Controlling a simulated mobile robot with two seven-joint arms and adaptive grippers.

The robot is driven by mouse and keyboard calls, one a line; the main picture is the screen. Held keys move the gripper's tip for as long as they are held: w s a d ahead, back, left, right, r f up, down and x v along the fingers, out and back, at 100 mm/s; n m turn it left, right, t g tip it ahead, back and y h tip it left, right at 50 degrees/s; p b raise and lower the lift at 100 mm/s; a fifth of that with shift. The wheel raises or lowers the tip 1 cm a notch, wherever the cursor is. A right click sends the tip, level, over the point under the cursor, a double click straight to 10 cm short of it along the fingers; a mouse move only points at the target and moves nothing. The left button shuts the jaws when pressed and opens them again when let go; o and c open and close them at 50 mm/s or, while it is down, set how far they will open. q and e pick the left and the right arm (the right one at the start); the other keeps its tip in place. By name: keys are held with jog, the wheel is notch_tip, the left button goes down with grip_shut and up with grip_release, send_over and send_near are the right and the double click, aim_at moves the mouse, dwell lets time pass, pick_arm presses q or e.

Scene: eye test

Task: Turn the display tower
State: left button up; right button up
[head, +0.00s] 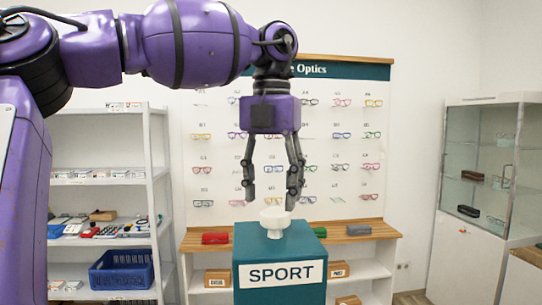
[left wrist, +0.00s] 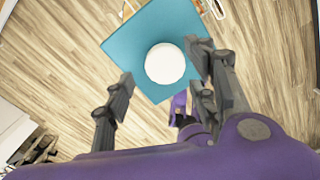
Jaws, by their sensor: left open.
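The display tower (head: 278,247) is a teal box with a white "SPORT" label on its front face. A white knob (head: 276,221) stands on its top. In the left wrist view the teal top (left wrist: 130,45) and the round white knob (left wrist: 165,64) lie between and beyond my fingers. My left gripper (head: 272,200) is open, pointing down above the knob, with its fingers spread to either side and apart from it. It also shows in the left wrist view (left wrist: 160,85). My right gripper is not in view.
A wall board (head: 225,150) with rows of glasses and a wooden shelf stands behind the tower. A white shelf unit with a blue basket (head: 121,269) is at left. A glass cabinet (head: 480,170) is at right. Floor shows around the tower.

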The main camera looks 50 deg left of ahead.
pick_arm(q)
notch_tip(320, 180, up, 9)
jog(key=shift+f, duration=0.15)
dwell(0.7)
